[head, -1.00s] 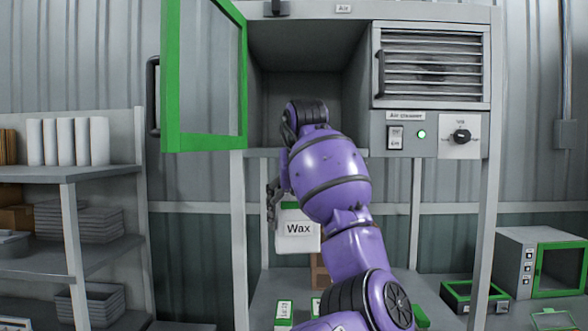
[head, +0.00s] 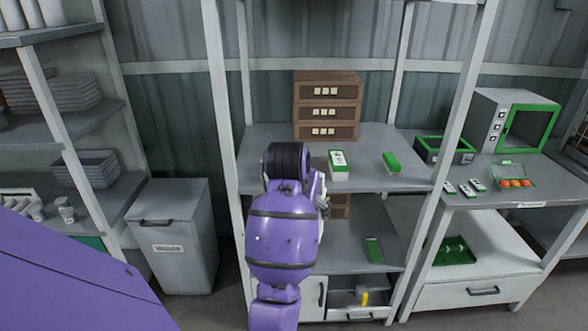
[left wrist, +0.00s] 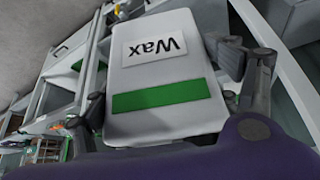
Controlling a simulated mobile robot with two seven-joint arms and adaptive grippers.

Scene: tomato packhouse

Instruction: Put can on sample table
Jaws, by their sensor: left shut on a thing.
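The can is a white container with a "Wax" label and a green band (left wrist: 160,128), filling the middle of the left wrist view. My left gripper (left wrist: 165,85) is shut on it, with fingers at both sides. In the head view the left gripper (head: 322,194) is mostly behind my purple arm, in front of the shelf rack, and the can is hidden there. The table at the right (head: 555,182) looks like the sample table, but its label is too small to read. My right gripper is not seen.
The shelf rack (head: 262,155) holds brown drawers (head: 327,108), a white-and-green box (head: 339,165) and a green item (head: 391,163). Its right post (head: 459,110) stands before the right table. A waste bin (head: 178,250) stands left.

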